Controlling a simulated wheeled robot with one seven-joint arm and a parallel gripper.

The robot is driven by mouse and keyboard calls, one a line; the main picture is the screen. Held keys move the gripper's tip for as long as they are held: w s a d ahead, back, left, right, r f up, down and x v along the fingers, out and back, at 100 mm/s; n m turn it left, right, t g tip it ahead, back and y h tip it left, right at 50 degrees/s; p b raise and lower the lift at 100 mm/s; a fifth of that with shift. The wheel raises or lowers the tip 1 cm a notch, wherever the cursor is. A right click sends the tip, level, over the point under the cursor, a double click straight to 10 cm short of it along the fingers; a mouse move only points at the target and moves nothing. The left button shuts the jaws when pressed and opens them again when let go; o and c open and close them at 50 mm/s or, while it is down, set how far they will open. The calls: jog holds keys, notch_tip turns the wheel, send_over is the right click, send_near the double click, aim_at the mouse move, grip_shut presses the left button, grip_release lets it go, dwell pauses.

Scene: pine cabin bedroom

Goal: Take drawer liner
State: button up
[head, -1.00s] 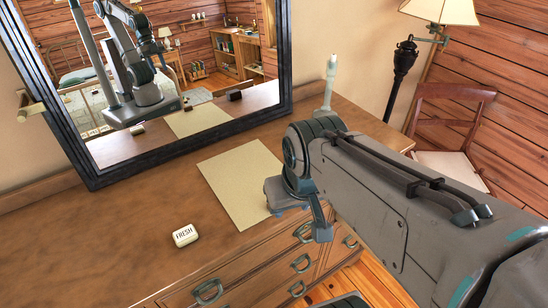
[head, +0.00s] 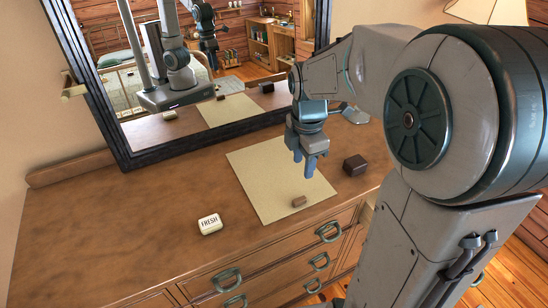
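A flat beige sheet, which looks like the drawer liner (head: 262,182), lies on the wooden dresser top (head: 120,215) below the mirror. A small brown block (head: 299,202) rests on the sheet near its front right edge. My gripper (head: 304,170) points down over the right part of the sheet, behind the small block. It appears apart from the sheet and holds nothing that I can see. Its fingers are small here, and their opening is unclear. My arm comes in from the right and hides the dresser's right end.
A dark brown box (head: 355,165) stands just right of the sheet. A white tin marked FRESH (head: 210,224) sits to its front left. The black-framed mirror (head: 200,132) rises behind. The dresser top on the left is clear. Drawers with handles (head: 328,232) line the front.

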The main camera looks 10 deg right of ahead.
send_over(301, 199)
jog(key=shift+n, duration=0.4)
jog(key=f, duration=0.8)
jog(key=shift+a+f, duration=0.3)
jog(key=shift+f, duration=0.1)
jog(key=shift+d+f+p, duration=0.15)
jog(key=shift+f+p, duration=0.05)
jog(key=shift+f, duration=1.15)
jog(key=shift+d+f+p, duration=0.1)
jog(key=shift+f+p, duration=0.1)
jog(key=shift+f, duration=1.1)
grip_shut()
